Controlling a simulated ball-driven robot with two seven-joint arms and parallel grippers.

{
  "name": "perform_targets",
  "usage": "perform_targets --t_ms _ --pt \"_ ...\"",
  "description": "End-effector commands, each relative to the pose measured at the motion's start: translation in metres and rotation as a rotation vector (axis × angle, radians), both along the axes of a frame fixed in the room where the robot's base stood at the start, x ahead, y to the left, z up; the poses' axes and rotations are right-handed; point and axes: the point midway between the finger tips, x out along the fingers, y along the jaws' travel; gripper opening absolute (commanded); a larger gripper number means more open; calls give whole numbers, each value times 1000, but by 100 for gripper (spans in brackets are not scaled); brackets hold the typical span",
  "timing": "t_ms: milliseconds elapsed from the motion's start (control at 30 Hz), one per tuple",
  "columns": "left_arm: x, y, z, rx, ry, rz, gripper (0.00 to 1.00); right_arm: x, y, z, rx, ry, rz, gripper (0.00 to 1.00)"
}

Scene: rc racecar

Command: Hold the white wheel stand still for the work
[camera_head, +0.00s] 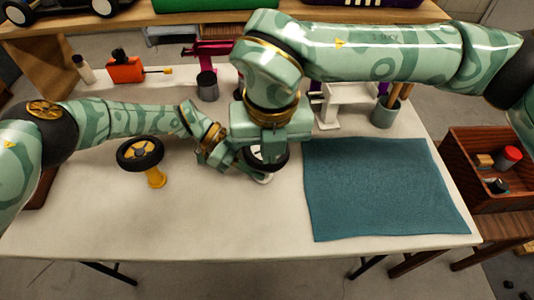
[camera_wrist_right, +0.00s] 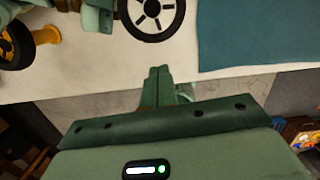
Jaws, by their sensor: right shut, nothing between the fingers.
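The white wheel stand (camera_head: 264,179) is at the middle of the table; only part of its white base shows below a black wheel (camera_head: 283,163). The wheel also shows in the right wrist view (camera_wrist_right: 153,35), with pale spokes, and hides the stand there. My left gripper (camera_head: 247,172) reaches in from the left, low beside the stand. Its fingertips are partly hidden, so I cannot tell whether they grip it. My right gripper is above the wheel, its tips hidden in the head view; in the wrist view its fingers (camera_wrist_right: 160,85) are together and empty.
A yellow stand (camera_head: 156,178) with a black wheel (camera_head: 140,152) stands to the left. A blue mat (camera_head: 385,190) covers the right of the table. Behind are a tool cup (camera_head: 386,112), a dark cup (camera_head: 207,87) and an orange can (camera_head: 124,70). The table front is clear.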

Motion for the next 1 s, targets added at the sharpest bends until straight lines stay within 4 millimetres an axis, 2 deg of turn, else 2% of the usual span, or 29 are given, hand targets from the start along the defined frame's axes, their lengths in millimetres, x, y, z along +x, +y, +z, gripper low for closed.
perform_targets --t_ms 33,200,400,533,867,900,1000 --pt "0 0 0 1 0 0 8 0 0 12 0 -4 0 0" --pt "0 0 0 1 0 0 8 -4 0 47 0 -4 -1 0" --pt "0 0 0 1 0 0 8 -7 0 72 0 0 -1 0" --pt "0 0 0 1 0 0 8 -8 -1 78 -1 0 -2 0" --pt "0 0 0 1 0 0 8 -8 -1 78 -1 1 -1 0" --pt "0 0 0 1 0 0 30 -8 -1 78 -1 1 -1 0" --pt "0 0 0 1 0 0 53 -8 -1 78 -1 1 -1 0"
